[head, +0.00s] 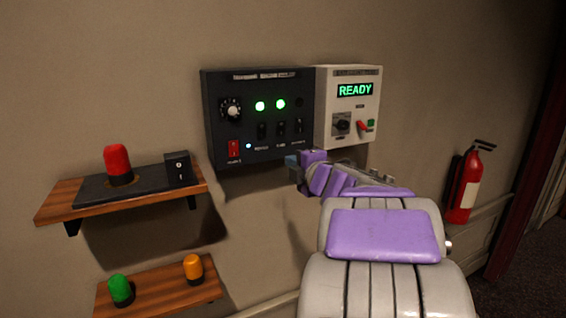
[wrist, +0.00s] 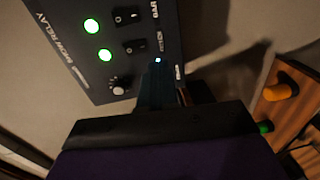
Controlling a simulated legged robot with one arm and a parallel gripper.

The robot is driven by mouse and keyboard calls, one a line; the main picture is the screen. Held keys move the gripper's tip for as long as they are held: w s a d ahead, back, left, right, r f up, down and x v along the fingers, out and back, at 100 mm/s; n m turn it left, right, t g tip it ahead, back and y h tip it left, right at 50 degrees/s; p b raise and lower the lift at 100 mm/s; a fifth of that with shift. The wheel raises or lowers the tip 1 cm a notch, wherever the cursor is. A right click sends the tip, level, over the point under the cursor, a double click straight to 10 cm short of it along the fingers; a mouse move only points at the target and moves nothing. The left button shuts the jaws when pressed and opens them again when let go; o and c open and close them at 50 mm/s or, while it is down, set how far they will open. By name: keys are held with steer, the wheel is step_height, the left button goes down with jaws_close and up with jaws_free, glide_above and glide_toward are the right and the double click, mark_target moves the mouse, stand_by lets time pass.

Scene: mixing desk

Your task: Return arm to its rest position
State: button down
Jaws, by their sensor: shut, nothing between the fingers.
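My gripper (head: 293,161) is at the end of my purple and grey arm, just below the lower right of the black control panel (head: 222,119). In the wrist view my gripper (wrist: 158,68) reaches up in front of the panel (wrist: 75,30). Its fingers are shut with nothing between them. I cannot tell from the views whether the fingertips touch the panel. The panel has two green lights lit, a small blue-white light, a knob, several switches and a red rocker. Part of its lower face is hidden behind my gripper in the wrist view.
A white box (head: 356,105) reading READY adjoins the panel. The upper shelf (head: 60,205) holds a red lamp (head: 117,163) and a black switch (head: 178,168). The lower shelf (head: 160,296) holds green (head: 119,287) and orange (head: 193,268) lamps. A fire extinguisher (head: 464,188) hangs at right.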

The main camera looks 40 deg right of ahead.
steer(key=s+a+f+m+g+h+b, duration=0.1)
steer(key=s+a+f+m+g+b, duration=0.25)
steer(key=f, duration=0.35)
steer(key=s+a+f+m+g+h+b, duration=0.1)
steer(key=s+a+f+m+g+b, duration=0.1)
steer(key=f+m, duration=0.4)
steer(key=s+a+f+m+g+h+b, duration=0.1)
steer(key=s+a+f+m+g+b, duration=0.15)
steer(key=f, duration=0.45)
steer(key=s+a+f+m+g+y+b, duration=0.1)
steer(key=s+a+f+g+y+b, duration=0.2)
steer(key=s+a+f, duration=0.7)
steer(key=s+a+f+m+g+y+b, duration=0.2)
steer(key=s+a+f+g+y+b, duration=0.1)
steer(key=s+a+f+g, duration=0.4)
steer(key=shift+s+a+f+y, duration=0.4)
steer(key=shift+s+a+f, duration=1.4)
steer(key=shift+s+a, duration=2.2)
steer(key=shift+w, duration=0.35)
steer(key=shift+a, duration=0.15)
